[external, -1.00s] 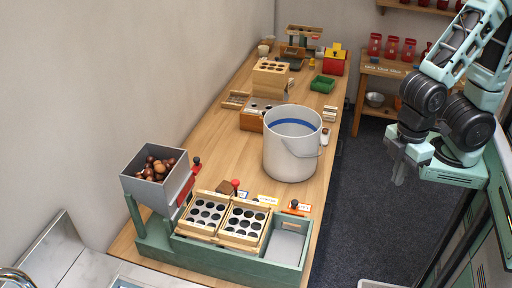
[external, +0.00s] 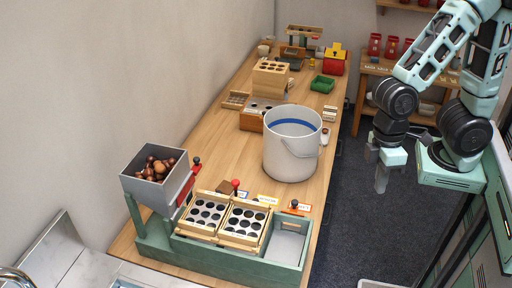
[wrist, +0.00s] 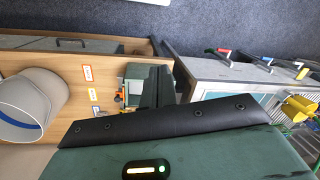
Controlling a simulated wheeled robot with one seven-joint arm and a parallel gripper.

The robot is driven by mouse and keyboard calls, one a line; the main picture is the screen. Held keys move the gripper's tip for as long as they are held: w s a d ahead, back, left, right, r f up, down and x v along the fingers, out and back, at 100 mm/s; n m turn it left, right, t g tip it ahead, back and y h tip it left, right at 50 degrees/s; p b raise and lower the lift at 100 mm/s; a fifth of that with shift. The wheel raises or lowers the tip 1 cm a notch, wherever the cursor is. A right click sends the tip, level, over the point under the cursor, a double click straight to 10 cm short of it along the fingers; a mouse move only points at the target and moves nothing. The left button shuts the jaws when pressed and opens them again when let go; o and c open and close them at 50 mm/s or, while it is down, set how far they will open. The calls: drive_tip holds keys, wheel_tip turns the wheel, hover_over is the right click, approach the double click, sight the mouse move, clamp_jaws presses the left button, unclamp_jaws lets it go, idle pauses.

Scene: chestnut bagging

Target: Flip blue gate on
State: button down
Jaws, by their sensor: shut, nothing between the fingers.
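My gripper (external: 381,182) is shut and empty, pointing down over the dark floor to the right of the long wooden table. It is well apart from the green sorting stand (external: 230,262).
A white bucket (external: 291,158) with a blue band inside stands mid-table. Wooden boxes, a green tray (external: 322,84) and a red-and-yellow box (external: 334,64) are farther back. The floor beside the table is clear.

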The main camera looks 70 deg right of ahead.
drive_tip(key=w+d+f+m+y+b, duration=0.1)
drive_tip(key=w+f+m+y+b, duration=0.2)
drive_tip(key=w, duration=0.4)
drive_tip(key=w+f+m+b, duration=0.1)
drive_tip(key=w+f+m, duration=0.2)
drive_tip(key=w+m, duration=0.3)
drive_tip(key=w+d+f+m+y+b, duration=0.1)
drive_tip(key=w+f+m+y+b, duration=0.1)
drive_tip(key=w+f+m, duration=0.35)
drive_tip(key=w+d+f+m+t+y+b, duration=0.1)
drive_tip(key=w+d+f+m+t, duration=0.1)
drive_tip(key=w+d, duration=0.4)
drive_tip(key=w+d+f+m+t+y+b, duration=0.1)
drive_tip(key=w+d+f+m+t+b, duration=0.1)
drive_tip(key=w+d+m, duration=0.4)
drive_tip(key=w+d+f+m+t+y+b, duration=0.1)
drive_tip(key=w+d+f+m, duration=0.3)
drive_tip(key=w, duration=0.4)
drive_tip(key=shift+w+d+f+m+t+b, duration=0.3)
drive_tip(key=shift+d+m+t+b, duration=0.1)
drive_tip(key=shift+d+m+b, duration=0.4)
drive_tip(key=shift+n, duration=0.25)
drive_tip(key=p+x, duration=0.1)
drive_tip(key=x, duration=0.9)
drive_tip(key=shift+r, duration=0.2)
